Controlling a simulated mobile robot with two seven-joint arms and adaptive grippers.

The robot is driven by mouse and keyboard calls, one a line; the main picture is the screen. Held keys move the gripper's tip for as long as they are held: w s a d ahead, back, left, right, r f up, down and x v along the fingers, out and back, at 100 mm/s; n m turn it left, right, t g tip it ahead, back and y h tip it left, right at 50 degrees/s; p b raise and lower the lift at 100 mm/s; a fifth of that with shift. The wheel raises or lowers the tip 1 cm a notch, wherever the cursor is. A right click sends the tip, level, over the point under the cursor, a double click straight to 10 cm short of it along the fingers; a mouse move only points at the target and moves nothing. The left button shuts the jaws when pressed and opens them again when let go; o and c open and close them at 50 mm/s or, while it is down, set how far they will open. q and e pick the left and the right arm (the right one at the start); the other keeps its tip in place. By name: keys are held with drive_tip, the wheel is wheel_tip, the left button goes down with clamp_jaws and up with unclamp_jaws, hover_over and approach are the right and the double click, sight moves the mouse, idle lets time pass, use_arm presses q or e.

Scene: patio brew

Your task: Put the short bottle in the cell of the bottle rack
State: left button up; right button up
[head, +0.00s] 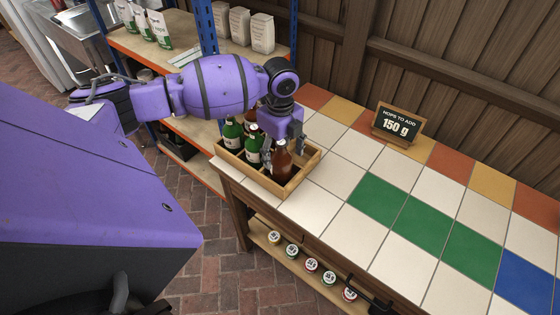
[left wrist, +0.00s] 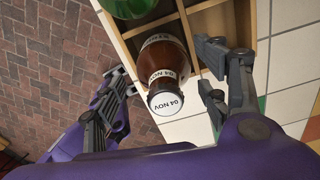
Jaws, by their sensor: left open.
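The short bottle, brown with a white cap (left wrist: 166,101) and label, stands in a cell at the near right end of the wooden bottle rack (head: 298,179). The brown bottle (head: 282,165) also shows in the head view, below my left gripper (head: 281,146). In the left wrist view my left gripper (left wrist: 165,85) is open, with one finger on each side of the bottle and apart from it. The rack's wooden edge (left wrist: 122,45) shows there too. The bottle's base is hidden inside the rack. My right gripper is not in view.
Green bottles (head: 253,150) stand in the rack's left cells. A sign reading 150 g (head: 397,126) stands at the back of the tiled counter (head: 335,175). The counter right of the rack is clear. Shelves with white bags (head: 262,33) stand behind my arm.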

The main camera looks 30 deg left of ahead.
use_arm(q)
wheel_tip(320, 180, up, 6)
drive_tip(key=shift+r, duration=0.55)
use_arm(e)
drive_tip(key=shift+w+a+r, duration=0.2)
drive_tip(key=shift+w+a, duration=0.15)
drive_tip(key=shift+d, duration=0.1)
